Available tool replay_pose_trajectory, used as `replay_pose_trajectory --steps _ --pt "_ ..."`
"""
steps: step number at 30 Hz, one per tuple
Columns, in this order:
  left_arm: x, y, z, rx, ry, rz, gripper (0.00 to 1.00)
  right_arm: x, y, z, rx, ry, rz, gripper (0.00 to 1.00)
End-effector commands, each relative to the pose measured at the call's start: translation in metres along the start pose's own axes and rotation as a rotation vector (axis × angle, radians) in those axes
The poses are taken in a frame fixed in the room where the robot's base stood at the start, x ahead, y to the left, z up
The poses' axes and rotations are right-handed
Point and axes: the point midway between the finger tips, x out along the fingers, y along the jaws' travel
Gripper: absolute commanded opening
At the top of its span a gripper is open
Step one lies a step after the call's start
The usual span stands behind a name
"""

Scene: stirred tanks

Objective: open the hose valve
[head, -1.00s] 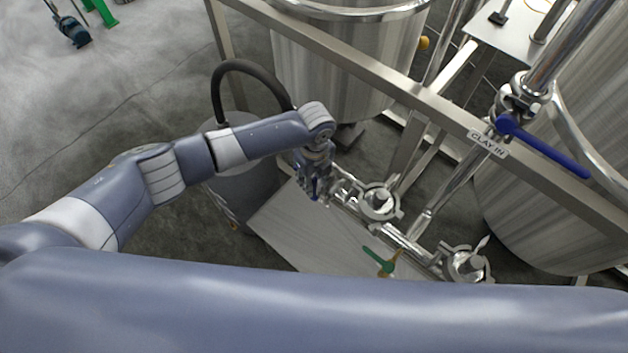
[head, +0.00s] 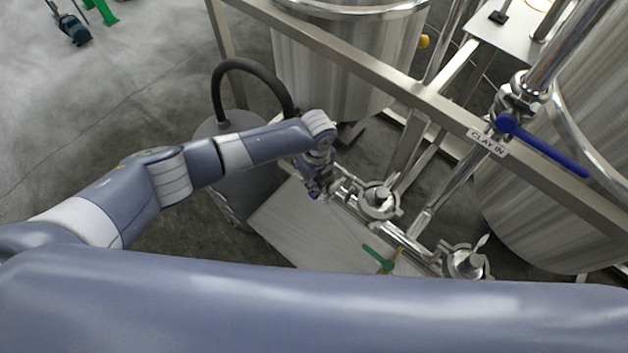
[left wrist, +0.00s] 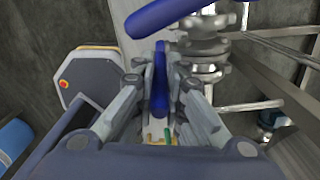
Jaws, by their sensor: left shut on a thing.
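My left gripper (head: 317,190) is at the near left end of a low steel pipe run, over the grey plate. In the left wrist view, its two fingers (left wrist: 161,75) are closed around a narrow blue handle (left wrist: 160,88). Only a small blue part of this handle (head: 313,194) shows in the head view; the fingers hide most of it. Steel pipe fittings (left wrist: 205,50) are just right of the fingers in the wrist view. A black hose (head: 235,66) arches behind my left arm. My right gripper is out of view.
A green-handled valve (head: 378,259) and steel clamps (head: 379,201) sit along the pipe run. Steel tanks (head: 345,65) and a frame rail (head: 350,62) stand behind. Open floor is left.

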Motion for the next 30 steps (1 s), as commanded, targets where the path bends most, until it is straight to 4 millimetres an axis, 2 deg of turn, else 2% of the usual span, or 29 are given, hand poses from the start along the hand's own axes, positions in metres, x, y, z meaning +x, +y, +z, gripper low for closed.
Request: replay_pose_trajectory --steps 6,15,26,27,29,30 --pt "0.001 -0.003 -0.018 0.005 -0.139 0.031 0.0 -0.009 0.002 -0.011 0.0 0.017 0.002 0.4" --pt "0.008 -0.005 -0.031 -0.002 -0.333 0.068 0.0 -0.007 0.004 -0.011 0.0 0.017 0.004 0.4" --pt "0.008 -0.006 -0.032 -0.003 -0.348 0.07 0.0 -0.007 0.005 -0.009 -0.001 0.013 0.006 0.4" --pt "0.008 -0.006 -0.032 -0.003 -0.347 0.07 0.2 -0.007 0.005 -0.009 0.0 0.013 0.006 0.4" --pt "0.008 -0.006 -0.033 -0.003 -0.347 0.07 0.31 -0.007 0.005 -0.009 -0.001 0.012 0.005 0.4" --pt "0.008 -0.006 -0.033 -0.003 -0.346 0.07 0.32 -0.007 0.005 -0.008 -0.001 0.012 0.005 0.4"
